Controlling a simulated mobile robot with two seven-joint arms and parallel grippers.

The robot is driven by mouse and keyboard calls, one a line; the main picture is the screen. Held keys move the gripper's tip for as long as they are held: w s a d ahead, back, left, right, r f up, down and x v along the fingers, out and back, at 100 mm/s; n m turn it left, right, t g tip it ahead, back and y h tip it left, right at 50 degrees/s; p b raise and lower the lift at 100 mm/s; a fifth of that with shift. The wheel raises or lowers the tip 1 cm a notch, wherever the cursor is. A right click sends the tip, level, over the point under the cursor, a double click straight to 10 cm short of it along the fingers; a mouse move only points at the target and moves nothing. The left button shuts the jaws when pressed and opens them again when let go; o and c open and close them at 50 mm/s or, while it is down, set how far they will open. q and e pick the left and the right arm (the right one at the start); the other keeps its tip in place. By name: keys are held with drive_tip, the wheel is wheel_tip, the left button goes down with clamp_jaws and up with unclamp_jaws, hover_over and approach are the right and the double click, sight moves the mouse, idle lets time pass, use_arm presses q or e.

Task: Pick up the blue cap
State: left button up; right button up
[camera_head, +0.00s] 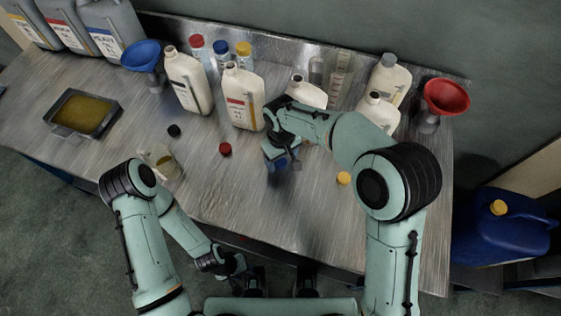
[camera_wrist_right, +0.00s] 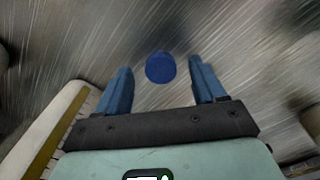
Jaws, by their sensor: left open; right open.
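The blue cap (camera_wrist_right: 160,67) lies on the metal table. In the right wrist view it is round, centred between the two blue fingertips, and clear of both. My right gripper (camera_head: 282,162) is open above the table, pointing down; it fills the lower part of the right wrist view (camera_wrist_right: 160,76). In the head view I cannot clearly tell the cap from the blue fingers. My left gripper (camera_head: 234,272) is open and empty, low in front of the table's near edge.
Other loose caps lie on the table: red (camera_head: 225,149), black (camera_head: 174,130) and yellow (camera_head: 344,178). Several cream bottles (camera_head: 243,97) stand behind my right gripper. A blue funnel (camera_head: 142,56), a red funnel (camera_head: 446,97) and an oil tray (camera_head: 84,115) stand further out. The front middle is clear.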

drive_tip(key=shift+f, duration=0.65)
drive_tip(key=c, duration=1.1)
